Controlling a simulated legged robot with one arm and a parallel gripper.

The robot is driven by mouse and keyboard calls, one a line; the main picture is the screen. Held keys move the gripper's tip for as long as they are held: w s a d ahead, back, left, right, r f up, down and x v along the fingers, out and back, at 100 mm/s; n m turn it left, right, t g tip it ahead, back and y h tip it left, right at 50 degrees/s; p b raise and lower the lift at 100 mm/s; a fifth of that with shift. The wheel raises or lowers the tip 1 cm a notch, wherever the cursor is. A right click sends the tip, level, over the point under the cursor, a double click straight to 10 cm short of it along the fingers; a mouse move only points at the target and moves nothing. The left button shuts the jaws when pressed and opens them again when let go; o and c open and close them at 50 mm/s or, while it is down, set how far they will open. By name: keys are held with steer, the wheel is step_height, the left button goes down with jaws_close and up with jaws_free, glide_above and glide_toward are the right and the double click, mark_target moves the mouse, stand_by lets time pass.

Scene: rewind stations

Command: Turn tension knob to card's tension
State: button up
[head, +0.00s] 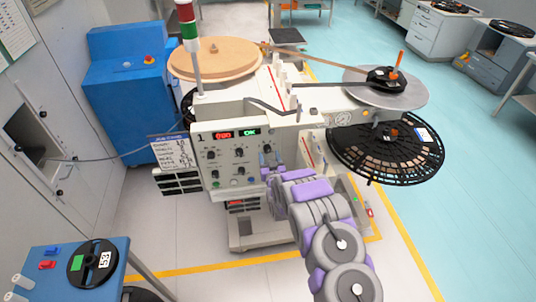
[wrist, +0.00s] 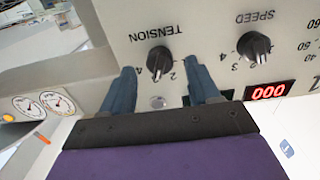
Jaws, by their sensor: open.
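The rewind machine's panel (head: 235,160) is marked 1 and carries several black knobs, a red display and a green "OK" display. In the wrist view the tension knob (wrist: 159,62) is black with a pale pointer line, under the word TENSION. My gripper (wrist: 160,68) is open, its two blue-grey fingers on either side of the knob with gaps; I cannot tell how deep they reach. In the head view my gripper (head: 272,172) is at the panel's right side and hides part of it. The job card (head: 174,153) hangs at the panel's left; its writing is too small to read.
The speed knob (wrist: 254,46) and a red 000 display (wrist: 268,91) are right of the fingers. A silver button (wrist: 158,102) lies between them. Reels overhang the machine's right side, including a black slotted reel (head: 375,160). A blue cabinet (head: 130,85) stands behind left.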

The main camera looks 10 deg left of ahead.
mark_target(267, 149)
steer(key=shift+x, duration=1.1)
steer(key=shift+c, duration=0.2)
steer(key=c, duration=1)
steer(key=shift+n, duration=0.4)
steer(key=n+b, duration=0.1)
steer(key=n, duration=0.2)
steer(key=shift+n+b, duration=0.3)
steer(key=shift+a+n+b, duration=0.1)
steer(key=shift+n+b, duration=0.6)
steer(key=shift+n, duration=1.5)
